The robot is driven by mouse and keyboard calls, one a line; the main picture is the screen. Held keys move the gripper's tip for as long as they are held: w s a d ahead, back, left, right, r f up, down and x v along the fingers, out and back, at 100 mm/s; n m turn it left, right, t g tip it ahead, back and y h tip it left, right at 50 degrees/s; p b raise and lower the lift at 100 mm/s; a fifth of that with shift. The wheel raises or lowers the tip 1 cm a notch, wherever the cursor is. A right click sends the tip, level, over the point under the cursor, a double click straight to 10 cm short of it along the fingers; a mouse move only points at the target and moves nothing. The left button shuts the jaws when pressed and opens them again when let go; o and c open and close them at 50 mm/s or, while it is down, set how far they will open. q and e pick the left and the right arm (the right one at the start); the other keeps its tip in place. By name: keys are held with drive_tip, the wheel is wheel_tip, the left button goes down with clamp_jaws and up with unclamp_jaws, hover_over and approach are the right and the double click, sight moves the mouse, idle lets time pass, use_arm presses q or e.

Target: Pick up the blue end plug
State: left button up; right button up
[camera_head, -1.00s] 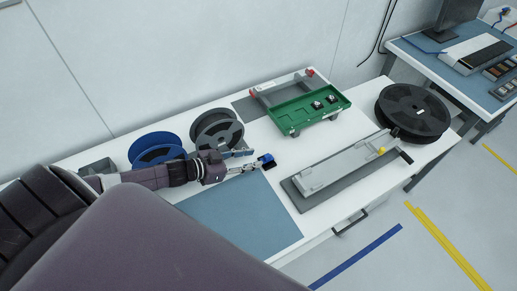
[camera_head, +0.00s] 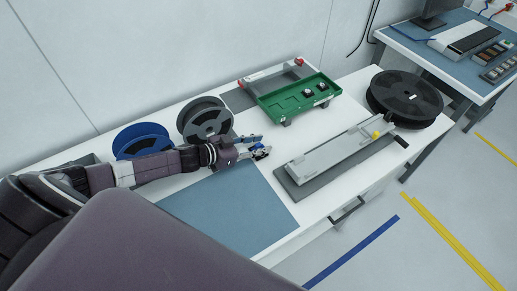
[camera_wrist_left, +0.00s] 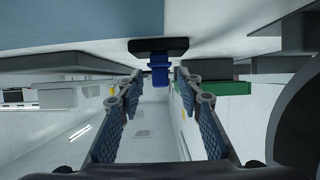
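The blue end plug (camera_wrist_left: 159,68) shows in the left wrist view, with a black base (camera_wrist_left: 158,46) against the white table, which hangs upside down in that view. My left gripper (camera_wrist_left: 157,86) is open, one finger on each side of the plug's line. The plug appears at or just beyond the fingertips, with gaps on both sides and no visible contact. In the head view my left gripper (camera_head: 256,145) is low over the table beside the blue mat, and its fingers partly hide the plug. My right gripper is not in view.
A blue reel (camera_head: 140,137) and a grey reel (camera_head: 206,117) stand behind my left arm. A green tray (camera_head: 290,104) with small black parts is at the back. A grey rail fixture (camera_head: 330,156) lies to the right; a black reel (camera_head: 405,100) is beyond. The blue mat (camera_head: 235,215) is clear.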

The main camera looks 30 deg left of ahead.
sight(259, 144)
use_arm(q)
drive_tip(key=c, duration=0.7)
drive_tip(key=shift+r, duration=0.1)
wheel_tip(259, 144, up, 20)
drive_tip(key=shift+f, duration=0.1)
idle(0.4)
